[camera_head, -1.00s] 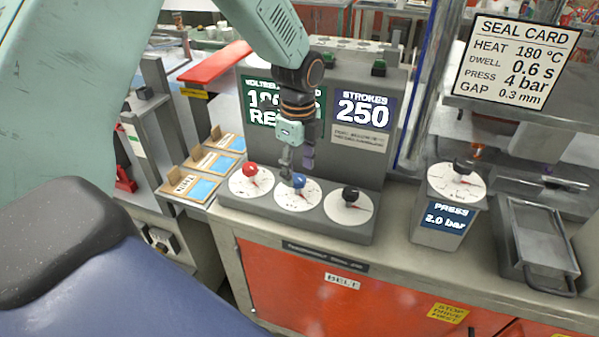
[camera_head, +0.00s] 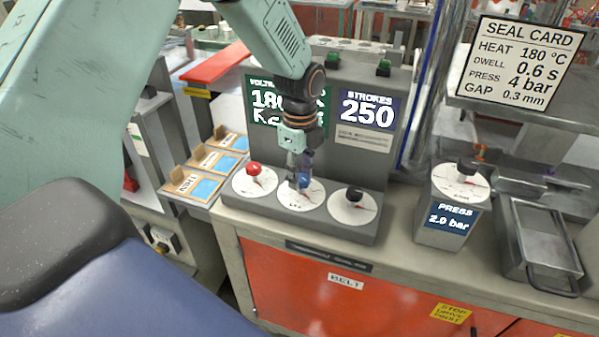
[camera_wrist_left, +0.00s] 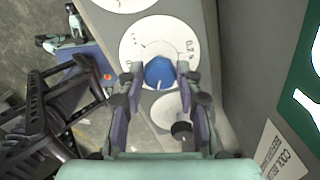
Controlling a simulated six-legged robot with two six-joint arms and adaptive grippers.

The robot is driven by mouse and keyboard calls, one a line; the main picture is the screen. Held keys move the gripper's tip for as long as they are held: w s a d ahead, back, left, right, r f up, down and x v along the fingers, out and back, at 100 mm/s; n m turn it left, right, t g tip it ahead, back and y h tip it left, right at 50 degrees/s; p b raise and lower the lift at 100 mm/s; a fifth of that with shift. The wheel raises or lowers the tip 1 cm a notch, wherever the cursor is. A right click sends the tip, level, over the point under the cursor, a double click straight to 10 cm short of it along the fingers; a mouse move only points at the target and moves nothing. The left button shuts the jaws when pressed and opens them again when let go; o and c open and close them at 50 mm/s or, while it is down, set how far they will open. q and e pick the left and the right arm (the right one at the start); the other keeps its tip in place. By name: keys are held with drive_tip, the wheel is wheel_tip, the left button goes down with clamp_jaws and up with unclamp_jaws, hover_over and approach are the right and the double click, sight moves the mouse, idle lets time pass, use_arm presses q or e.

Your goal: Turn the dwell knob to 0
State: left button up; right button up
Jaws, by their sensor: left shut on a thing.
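A blue knob (camera_head: 304,181) stands in the middle of a white dial (camera_head: 300,199), the middle one of three on the grey control panel. My left gripper (camera_head: 302,176) points down at it from above. In the left wrist view the blue knob (camera_wrist_left: 159,72) sits between the two fingertips of my left gripper (camera_wrist_left: 158,78), which is shut on it. The dial's marks show around the knob there, but most are too small to read. My right gripper is not in view.
A red knob (camera_head: 253,169) stands left of the blue knob and a black knob (camera_head: 354,194) right of it. A green screen and a "STROKES 250" screen (camera_head: 367,109) rise behind. A press unit (camera_head: 447,215) and metal tray (camera_head: 541,245) stand at the right.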

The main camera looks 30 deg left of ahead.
use_arm(q)
drive_tip(key=shift+d+f, duration=0.1)
drive_tip(key=shift+d, duration=0.05)
drive_tip(key=shift+c, duration=1.2)
drive_tip(key=shift+s, duration=0.1)
